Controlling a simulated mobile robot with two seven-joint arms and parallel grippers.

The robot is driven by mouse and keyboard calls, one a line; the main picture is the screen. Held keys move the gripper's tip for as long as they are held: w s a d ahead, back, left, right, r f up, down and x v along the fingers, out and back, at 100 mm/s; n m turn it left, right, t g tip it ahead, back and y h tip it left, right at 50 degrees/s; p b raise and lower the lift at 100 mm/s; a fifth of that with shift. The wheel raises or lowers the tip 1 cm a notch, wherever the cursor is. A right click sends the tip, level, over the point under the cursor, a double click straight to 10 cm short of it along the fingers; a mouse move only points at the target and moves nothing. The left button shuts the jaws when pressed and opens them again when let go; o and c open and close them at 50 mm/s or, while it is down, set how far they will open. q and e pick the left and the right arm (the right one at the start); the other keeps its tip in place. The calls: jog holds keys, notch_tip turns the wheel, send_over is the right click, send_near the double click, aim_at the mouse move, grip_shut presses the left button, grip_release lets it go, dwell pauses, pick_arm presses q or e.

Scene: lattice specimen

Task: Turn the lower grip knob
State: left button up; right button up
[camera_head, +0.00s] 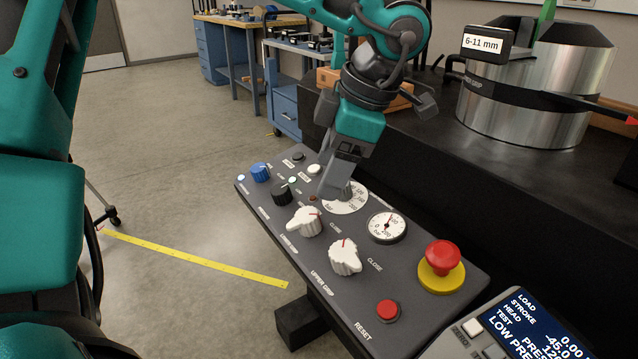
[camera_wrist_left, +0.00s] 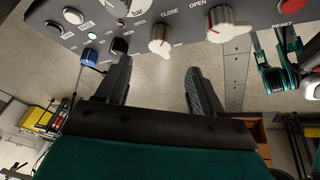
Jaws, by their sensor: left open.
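The control panel (camera_head: 262,205) slopes across the middle of the head view. The lower grip knob (camera_head: 304,221) is white with a red pointer line, left of the matching upper grip knob (camera_head: 344,257). My left gripper (camera_head: 336,186) is above the panel, up and right of the lower grip knob in the picture, over a round dial (camera_head: 352,204). In the left wrist view the gripper (camera_wrist_left: 159,66) has its two fingers wide apart and empty. The lower grip knob (camera_wrist_left: 161,39) appears beyond the fingertips, between their directions. I see no contact with it. My right gripper is not in view.
A blue knob (camera_head: 260,172) and a black knob (camera_head: 282,193) stand left of the lower grip knob. A gauge (camera_head: 387,226), red emergency button (camera_head: 442,259) and reset button (camera_head: 387,311) lie to the right. A display (camera_head: 530,335) is at the lower right.

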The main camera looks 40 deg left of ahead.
pick_arm(q)
jog(key=v, duration=0.3)
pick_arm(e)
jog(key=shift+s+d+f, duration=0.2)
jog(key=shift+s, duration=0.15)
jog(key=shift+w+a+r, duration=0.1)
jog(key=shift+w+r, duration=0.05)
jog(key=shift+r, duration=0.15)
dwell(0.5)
